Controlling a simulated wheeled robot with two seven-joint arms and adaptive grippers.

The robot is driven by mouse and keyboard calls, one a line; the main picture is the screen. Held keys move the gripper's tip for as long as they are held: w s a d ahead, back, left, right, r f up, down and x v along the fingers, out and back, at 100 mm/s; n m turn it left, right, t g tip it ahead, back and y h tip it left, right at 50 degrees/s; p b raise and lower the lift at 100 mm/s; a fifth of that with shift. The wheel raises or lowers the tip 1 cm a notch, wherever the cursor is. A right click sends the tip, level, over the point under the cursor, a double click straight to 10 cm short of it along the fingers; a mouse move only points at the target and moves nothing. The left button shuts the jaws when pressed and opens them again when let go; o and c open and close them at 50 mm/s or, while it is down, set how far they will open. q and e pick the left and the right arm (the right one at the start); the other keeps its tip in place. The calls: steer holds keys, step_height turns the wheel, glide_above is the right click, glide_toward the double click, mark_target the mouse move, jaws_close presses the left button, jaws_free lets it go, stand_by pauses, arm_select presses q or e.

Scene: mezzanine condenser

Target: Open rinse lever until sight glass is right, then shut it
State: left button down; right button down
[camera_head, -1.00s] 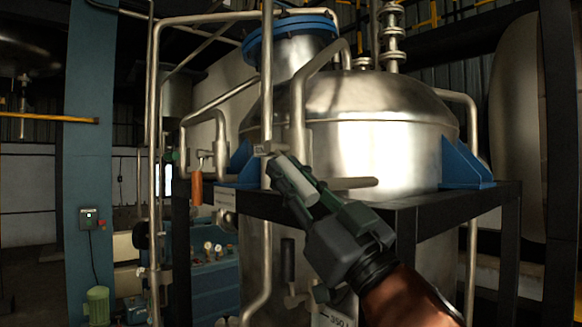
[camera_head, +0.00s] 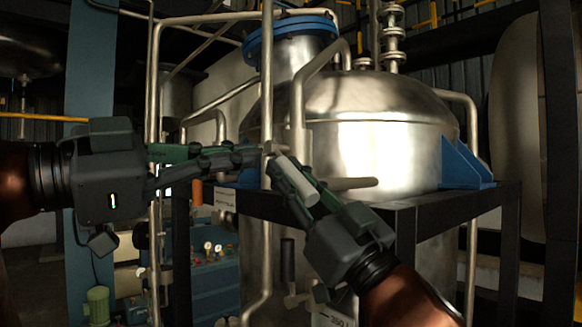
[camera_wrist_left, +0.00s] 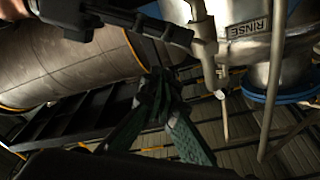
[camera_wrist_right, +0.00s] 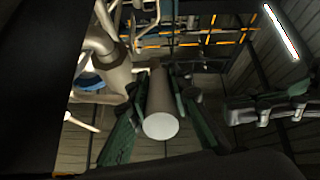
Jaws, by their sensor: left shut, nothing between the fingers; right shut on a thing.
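My right gripper (camera_head: 296,186) is shut on a pale cylindrical lever handle (camera_head: 297,181), beside the thin vertical pipe in front of the vessel. The handle also shows end-on between the fingers in the right wrist view (camera_wrist_right: 161,120). My left gripper (camera_head: 256,157) comes in from the left, shut and empty, its fingertips close to the same pipe and the upper end of the handle; I cannot tell if they touch. I cannot make out the sight glass.
A domed steel vessel (camera_head: 375,150) stands behind on a dark frame (camera_head: 430,205). An orange handle (camera_head: 196,192) hangs left, partly behind my left gripper. A black handle (camera_head: 287,260) is below. Vertical pipes (camera_head: 154,80) stand close to my left arm.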

mark_target(291, 168)
steer(key=shift+a, duration=0.1)
arm_select(q)
steer(key=shift+m, duration=0.3)
steer(key=w+d, duration=0.1)
steer(key=d, duration=0.1)
steer(key=w+d+f, duration=0.1)
steer(key=d, duration=0.1)
steer(key=w+d, duration=0.2)
steer(key=shift+w+d+f, duration=0.1)
steer(key=shift+d+f, duration=0.1)
steer(key=shift+d, duration=0.2)
